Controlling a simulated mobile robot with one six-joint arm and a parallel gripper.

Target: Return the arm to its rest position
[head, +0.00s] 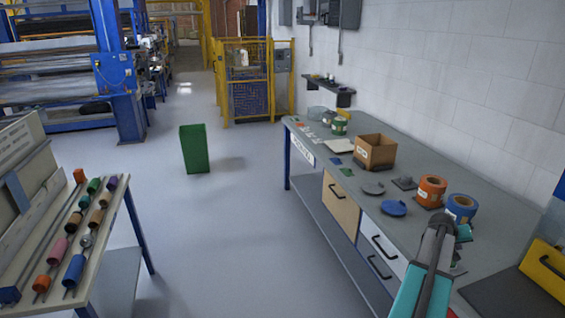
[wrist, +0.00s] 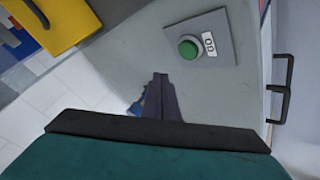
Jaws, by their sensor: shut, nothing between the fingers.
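My gripper (head: 441,222) is at the right of the head view, at the end of my teal and grey arm. It is over the right-hand part of the grey workbench (head: 350,207). In the wrist view my gripper (wrist: 160,78) points at the bench top, its dark fingers together with nothing between them. Part of my arm hides some of the bench and its drawers in the head view. The teal body of my wrist fills the bottom of the wrist view.
A green button (wrist: 188,50) on a grey plate lies near the fingertips. A yellow case (head: 545,267) stands right of my arm. A roller rack (head: 70,225) is left; open floor lies between.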

